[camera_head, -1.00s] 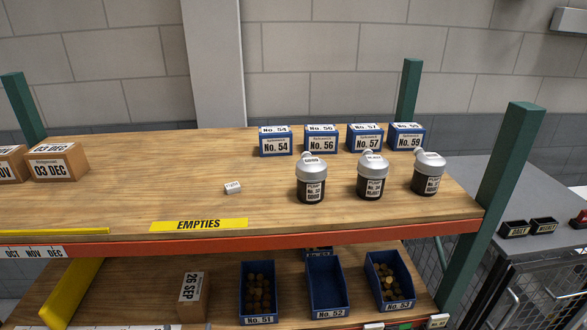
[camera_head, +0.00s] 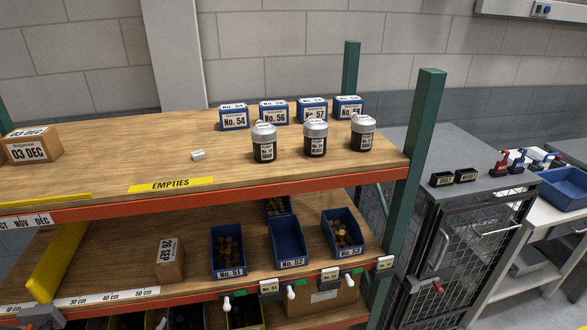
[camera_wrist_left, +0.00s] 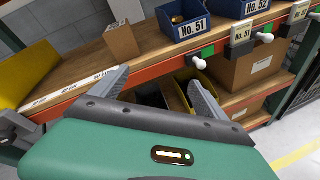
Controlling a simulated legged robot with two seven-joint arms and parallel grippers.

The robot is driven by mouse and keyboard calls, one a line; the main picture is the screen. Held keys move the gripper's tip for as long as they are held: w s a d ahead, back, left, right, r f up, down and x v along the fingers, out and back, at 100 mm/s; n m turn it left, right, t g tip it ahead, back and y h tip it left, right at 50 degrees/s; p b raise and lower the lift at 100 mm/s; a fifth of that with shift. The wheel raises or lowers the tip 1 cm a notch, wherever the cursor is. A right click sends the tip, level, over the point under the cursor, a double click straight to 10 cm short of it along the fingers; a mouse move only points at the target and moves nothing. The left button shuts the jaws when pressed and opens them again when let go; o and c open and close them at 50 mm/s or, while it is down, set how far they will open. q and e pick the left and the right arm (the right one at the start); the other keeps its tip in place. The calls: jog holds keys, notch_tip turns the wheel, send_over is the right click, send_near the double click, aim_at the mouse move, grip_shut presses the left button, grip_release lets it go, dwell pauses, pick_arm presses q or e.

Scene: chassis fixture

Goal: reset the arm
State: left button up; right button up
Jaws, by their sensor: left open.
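My left gripper (camera_wrist_left: 159,77) shows in the left wrist view with its two grey fingers spread apart. Nothing is between the fingers. They point toward the orange front edge of the lower shelf (camera_wrist_left: 150,58), with the yellow bin beneath it in the background. I cannot tell whether they touch anything. My right gripper is in neither view. No other object is named by the task.
Blue bin No. 51 (camera_head: 228,268), bin No. 52 (camera_head: 289,256) and a brown box (camera_head: 170,262) stand on the lower shelf. White knobs (camera_head: 291,292) project from its front. Three lidded jars (camera_head: 315,147) stand above. A green post (camera_head: 418,140) bounds the right.

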pick_arm(q)
jog(key=s+d+r+m+g, duration=0.2)
jog(key=s+d+m+g, duration=0.2)
jog(key=m, duration=1)
jog(key=s+d+r+m+g, duration=0.3)
jog(key=s+d+m+g, duration=0.2)
jog(key=m, duration=1)
jog(key=shift+s+d+r+m+g+h, duration=0.2)
jog(key=shift+s+d+m+g+h, duration=0.1)
jog(key=shift+s+g, duration=1.5)
jog(key=shift+s+t, duration=0.3)
jog(key=shift+s, duration=0.1)
jog(key=shift+w+d, duration=0.1)
